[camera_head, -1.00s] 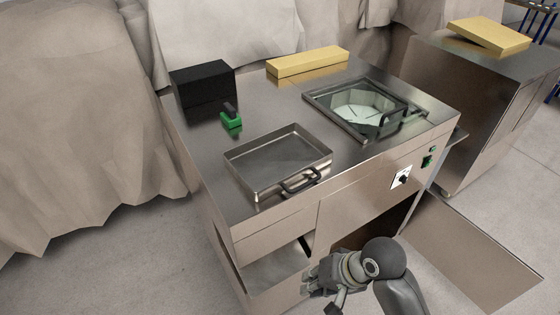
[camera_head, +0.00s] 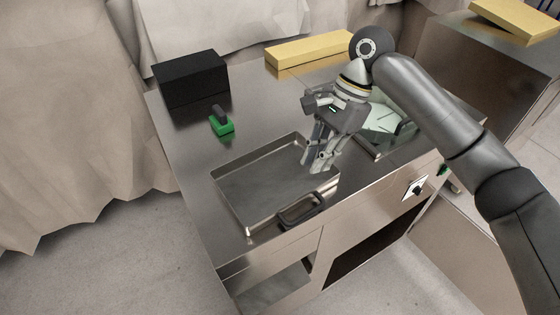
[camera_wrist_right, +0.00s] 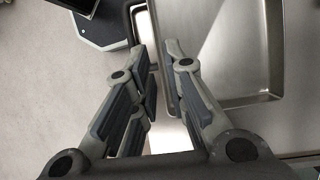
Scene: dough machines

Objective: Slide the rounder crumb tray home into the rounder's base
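The crumb tray (camera_head: 232,205) is a shallow metal pan lying on the rounder's steel top, with a dark handle (camera_head: 302,210) on its near side. In the right wrist view a shallow metal pan that looks like the tray (camera_wrist_right: 235,70) fills the right side. My right gripper (camera_head: 314,164) hangs fingers-down over the tray's right part; contact cannot be told. Its fingers (camera_wrist_right: 158,52) are apart with nothing clearly held between them. The rounder's base (camera_head: 300,248) has an open bay (camera_head: 278,288) low at the front left. My left gripper is not in view.
A black box (camera_head: 190,78) and a green-based item (camera_head: 222,124) stand at the back left of the top. A yellow block (camera_head: 310,48) lies at the back. My right arm covers much of the glass-lidded opening (camera_head: 382,125). A control knob (camera_head: 415,188) is on the front.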

